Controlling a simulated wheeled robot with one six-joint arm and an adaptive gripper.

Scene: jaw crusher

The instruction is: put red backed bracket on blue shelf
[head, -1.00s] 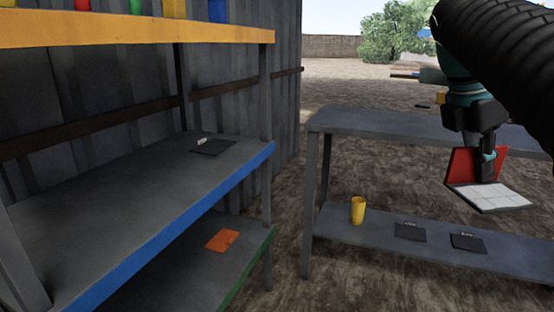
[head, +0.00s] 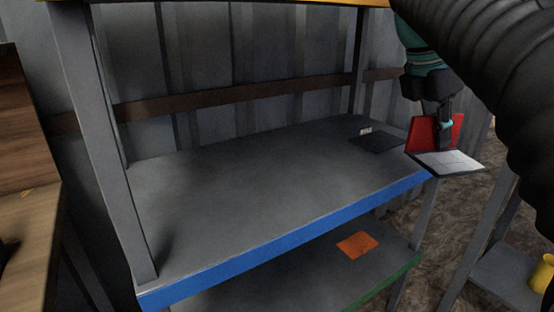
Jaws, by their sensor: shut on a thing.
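The red backed bracket (head: 449,162) has an upright red back and a pale, line-marked flat plate. My gripper (head: 445,140) is shut on it and holds it in the air, upper right in the head view. The bracket appears in front of the right end of the blue shelf (head: 240,195), a grey board with a blue front edge. Its height over the shelf is hard to tell. The gripper's fingertips are partly hidden by the bracket.
A dark flat plate with a small pale piece (head: 377,140) lies at the shelf's back right. The shelf's middle and left are clear. Grey posts (head: 100,140) stand at its corners. An orange plate (head: 357,245) lies on the green-edged shelf below. A yellow cup (head: 543,275) is at far right.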

